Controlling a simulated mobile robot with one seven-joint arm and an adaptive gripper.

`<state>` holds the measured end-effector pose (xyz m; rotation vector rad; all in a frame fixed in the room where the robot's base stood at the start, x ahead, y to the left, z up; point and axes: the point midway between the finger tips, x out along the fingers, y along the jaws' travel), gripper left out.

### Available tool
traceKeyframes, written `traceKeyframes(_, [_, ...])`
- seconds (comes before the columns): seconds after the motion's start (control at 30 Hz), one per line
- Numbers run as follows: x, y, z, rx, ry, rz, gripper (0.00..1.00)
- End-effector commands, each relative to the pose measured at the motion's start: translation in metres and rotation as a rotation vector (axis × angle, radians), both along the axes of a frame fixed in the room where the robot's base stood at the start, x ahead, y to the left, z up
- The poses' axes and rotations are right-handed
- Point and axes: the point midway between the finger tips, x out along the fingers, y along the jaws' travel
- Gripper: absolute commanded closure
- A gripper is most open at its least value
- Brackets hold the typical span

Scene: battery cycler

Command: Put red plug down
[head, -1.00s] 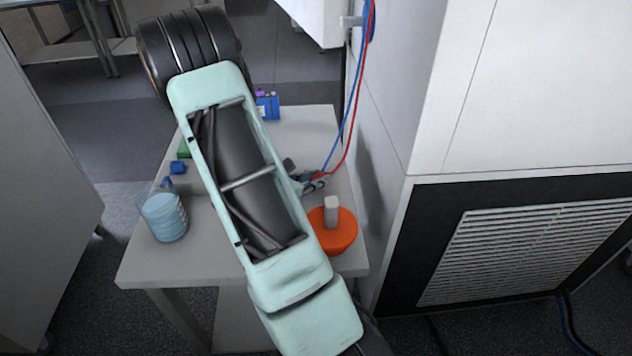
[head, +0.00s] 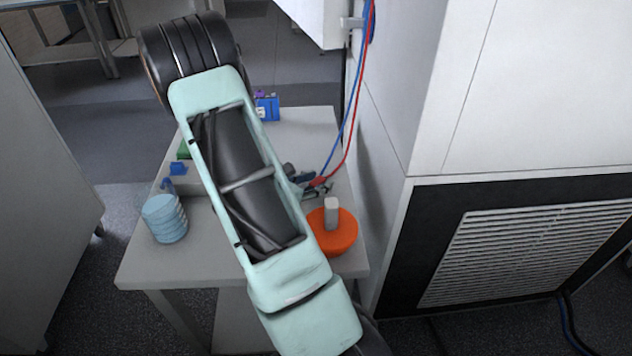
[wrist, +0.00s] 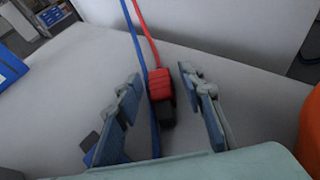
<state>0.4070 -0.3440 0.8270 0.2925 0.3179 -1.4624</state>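The red plug (wrist: 160,84) shows in the wrist view with its red cable running up and away. It appears to lie on the grey table (wrist: 75,80), its dark end towards my gripper (wrist: 165,95). My gripper is open, with one finger on each side of the plug and a visible gap to both. In the head view my gripper (head: 317,190) is low over the right side of the table, partly hidden by my arm. The red plug (head: 319,181) is only a small patch there.
A blue cable (wrist: 138,45) runs just left of the plug. An orange round object with a grey block (head: 333,236) stands close to my gripper. A blue cup-like stack (head: 165,219) is at the table's left. The white cabinet (head: 530,90) borders the right side.

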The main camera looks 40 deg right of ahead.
Motion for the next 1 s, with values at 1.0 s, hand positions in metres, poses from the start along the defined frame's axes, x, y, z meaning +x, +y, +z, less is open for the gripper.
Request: traceKeyframes(1.0, [-0.010, 0.111, 0.047, 0.000, 0.000, 0.000, 0.64])
